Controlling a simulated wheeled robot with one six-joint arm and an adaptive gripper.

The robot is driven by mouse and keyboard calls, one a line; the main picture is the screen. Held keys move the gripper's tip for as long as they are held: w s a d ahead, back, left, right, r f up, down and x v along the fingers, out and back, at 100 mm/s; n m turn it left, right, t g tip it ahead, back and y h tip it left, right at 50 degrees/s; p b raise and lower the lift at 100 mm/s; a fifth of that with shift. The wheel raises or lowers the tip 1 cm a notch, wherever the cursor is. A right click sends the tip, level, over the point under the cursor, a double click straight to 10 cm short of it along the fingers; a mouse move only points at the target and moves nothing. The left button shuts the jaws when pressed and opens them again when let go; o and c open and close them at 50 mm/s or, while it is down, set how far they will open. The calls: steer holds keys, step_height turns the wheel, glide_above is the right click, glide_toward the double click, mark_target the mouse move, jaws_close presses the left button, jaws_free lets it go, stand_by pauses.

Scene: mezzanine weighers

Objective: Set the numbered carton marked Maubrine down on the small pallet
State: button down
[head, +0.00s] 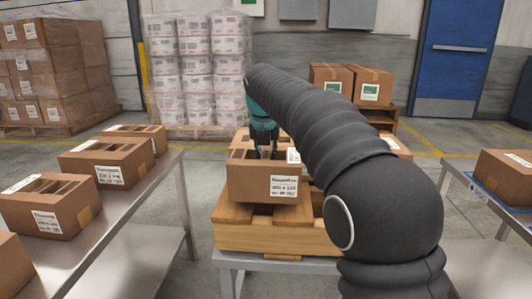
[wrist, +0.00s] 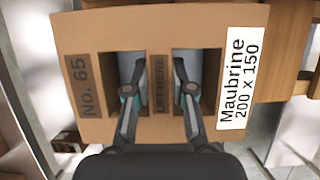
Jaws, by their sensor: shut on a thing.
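The brown Maubrine carton (wrist: 100,35) fills the wrist view. It bears "No. 65", "LIFT HERE" and a white label "Maubrine 200 x 150". My gripper (wrist: 158,90) has a finger in each of its two top slots and is shut on the strip between them. In the head view the carton (head: 250,183) hangs from my gripper (head: 264,151), roughly level, over the small wooden pallet (head: 262,238). I cannot tell whether its underside touches the pallet. The pallet also shows at the right of the wrist view (wrist: 282,60).
The pallet stands on a metal table (head: 290,266). Other cartons partly show behind the held one. Several similar cartons (head: 105,160) line the left bench (head: 125,222); another (head: 505,176) stands on the right bench. My arm hides part of the pallet's right side.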

steer(key=shift+f+b, duration=0.7)
steer(key=shift+f, duration=0.7)
steer(key=shift+f, duration=0.3)
steer(key=c, duration=0.9)
jaws_free()
